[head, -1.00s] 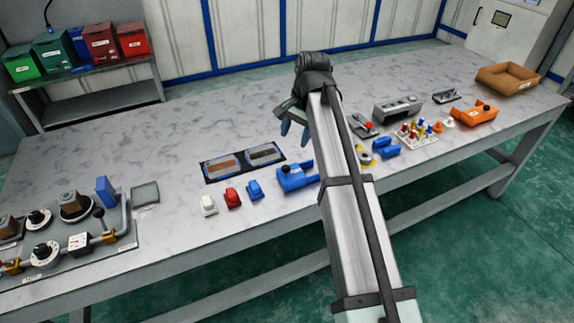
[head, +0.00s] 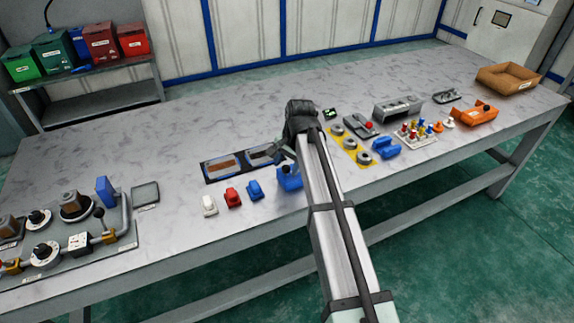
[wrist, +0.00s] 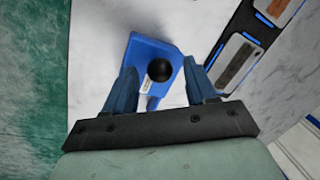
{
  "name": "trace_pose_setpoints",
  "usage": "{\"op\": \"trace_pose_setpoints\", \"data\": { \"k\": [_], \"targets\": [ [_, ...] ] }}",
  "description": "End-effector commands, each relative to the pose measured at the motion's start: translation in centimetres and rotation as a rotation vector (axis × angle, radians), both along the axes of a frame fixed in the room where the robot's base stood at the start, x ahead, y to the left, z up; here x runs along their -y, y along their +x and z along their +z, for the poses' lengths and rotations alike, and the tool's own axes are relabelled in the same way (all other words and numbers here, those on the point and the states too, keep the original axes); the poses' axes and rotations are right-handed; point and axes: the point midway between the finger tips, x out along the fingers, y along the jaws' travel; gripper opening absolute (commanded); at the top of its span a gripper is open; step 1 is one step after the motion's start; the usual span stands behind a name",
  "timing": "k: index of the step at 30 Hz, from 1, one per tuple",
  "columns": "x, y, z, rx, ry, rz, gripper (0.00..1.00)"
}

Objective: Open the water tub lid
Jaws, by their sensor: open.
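A blue tub (head: 288,180) with a round black knob stands near the front edge of the table, partly hidden by my arm in the head view. In the wrist view the tub (wrist: 141,52) lies below my gripper, and its black knob (wrist: 160,71) appears between the two blue fingers. A small white label shows on the tub; I cannot read it. My gripper (head: 284,154) is open and empty, above the tub; it also shows in the wrist view (wrist: 159,76). I cannot tell the exact height of the fingers over the knob.
A dark tray (head: 218,168) with two brown and grey blocks lies just behind the tub. White (head: 209,206), red (head: 233,198) and blue (head: 255,190) small parts stand to its left. A yellow mat with grey rings (head: 344,143) lies right of my arm.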

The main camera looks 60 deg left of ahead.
Motion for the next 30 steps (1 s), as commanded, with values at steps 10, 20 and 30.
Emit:
{"op": "trace_pose_setpoints", "data": {
  "k": [10,20,30],
  "targets": [
    [-0.1,-0.05,-0.56,0.0,0.0,0.0,0.56],
    [-0.09,-0.04,-0.55,0.0,0.0,0.0,0.31],
    [-0.09,-0.04,-0.54,0.0,0.0,0.0,0.0]
  ]
}}
